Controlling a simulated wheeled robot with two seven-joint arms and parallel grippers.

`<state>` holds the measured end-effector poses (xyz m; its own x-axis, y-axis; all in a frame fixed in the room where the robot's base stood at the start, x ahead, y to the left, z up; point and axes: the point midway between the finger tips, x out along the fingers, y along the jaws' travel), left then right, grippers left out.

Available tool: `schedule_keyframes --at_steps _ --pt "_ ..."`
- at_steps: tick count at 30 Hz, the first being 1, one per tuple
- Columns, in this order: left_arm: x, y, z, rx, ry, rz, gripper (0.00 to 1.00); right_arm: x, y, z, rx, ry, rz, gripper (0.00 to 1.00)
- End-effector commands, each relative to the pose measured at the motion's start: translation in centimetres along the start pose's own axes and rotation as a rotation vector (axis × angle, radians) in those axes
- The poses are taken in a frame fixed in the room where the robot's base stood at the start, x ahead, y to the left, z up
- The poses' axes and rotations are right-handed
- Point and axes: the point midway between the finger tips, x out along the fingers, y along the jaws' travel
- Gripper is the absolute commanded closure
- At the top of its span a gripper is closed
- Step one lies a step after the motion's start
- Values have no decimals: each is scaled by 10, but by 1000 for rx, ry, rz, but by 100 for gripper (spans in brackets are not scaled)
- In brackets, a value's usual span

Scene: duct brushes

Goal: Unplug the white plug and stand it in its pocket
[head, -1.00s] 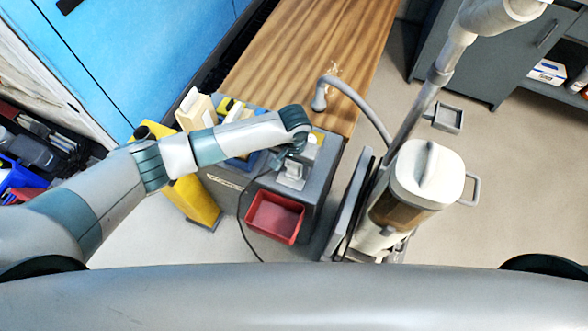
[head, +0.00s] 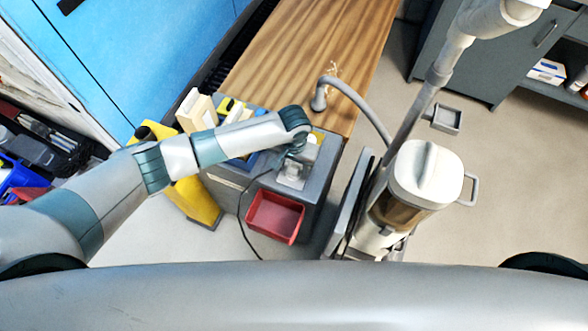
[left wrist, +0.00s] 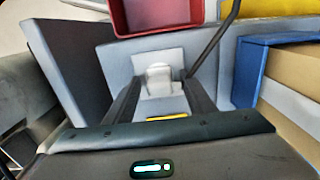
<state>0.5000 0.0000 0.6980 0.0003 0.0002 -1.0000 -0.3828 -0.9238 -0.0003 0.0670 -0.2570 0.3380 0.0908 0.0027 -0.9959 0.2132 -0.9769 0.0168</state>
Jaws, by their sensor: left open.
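My left gripper (head: 291,158) is over the grey cart top, seen from above in the head view. In the left wrist view its two fingers (left wrist: 160,98) are apart, with a gap between them. A white piece that looks like the plug (left wrist: 160,76) stands in that gap on a light grey block, a little beyond the fingers. I cannot tell if it is in a socket or in a pocket. The grey block (head: 291,174) also shows in the head view. A dark cord (left wrist: 217,42) runs behind the right-hand finger; its end is hidden. My right gripper is not in view.
A red bin (head: 275,217) hangs at the cart's near side. It also shows in the left wrist view (left wrist: 158,28). A blue tray (left wrist: 247,72) lies right of the fingers there. A grey-white vacuum (head: 425,175) stands right of the cart, and a wooden bench (head: 305,50) lies behind.

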Motion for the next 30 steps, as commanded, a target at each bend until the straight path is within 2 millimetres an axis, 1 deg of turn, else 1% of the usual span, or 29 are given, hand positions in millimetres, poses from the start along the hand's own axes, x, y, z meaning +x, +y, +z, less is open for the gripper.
schedule_keyframes --at_steps 4,15,17,18,20,21,22,30 --pt "-1 0 0 0 0 0 50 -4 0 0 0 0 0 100" --pt "0 0 0 0 0 0 50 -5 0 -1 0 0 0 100" --pt "0 0 0 0 0 0 64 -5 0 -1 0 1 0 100" --pt "0 0 0 0 0 0 74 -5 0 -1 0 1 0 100" --pt "0 0 0 0 0 0 88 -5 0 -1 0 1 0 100" --pt "0 0 0 0 -1 0 98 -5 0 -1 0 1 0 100" --pt "0 0 0 0 -1 0 100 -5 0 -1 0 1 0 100" --pt "-4 0 0 0 -1 0 100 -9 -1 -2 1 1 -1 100"
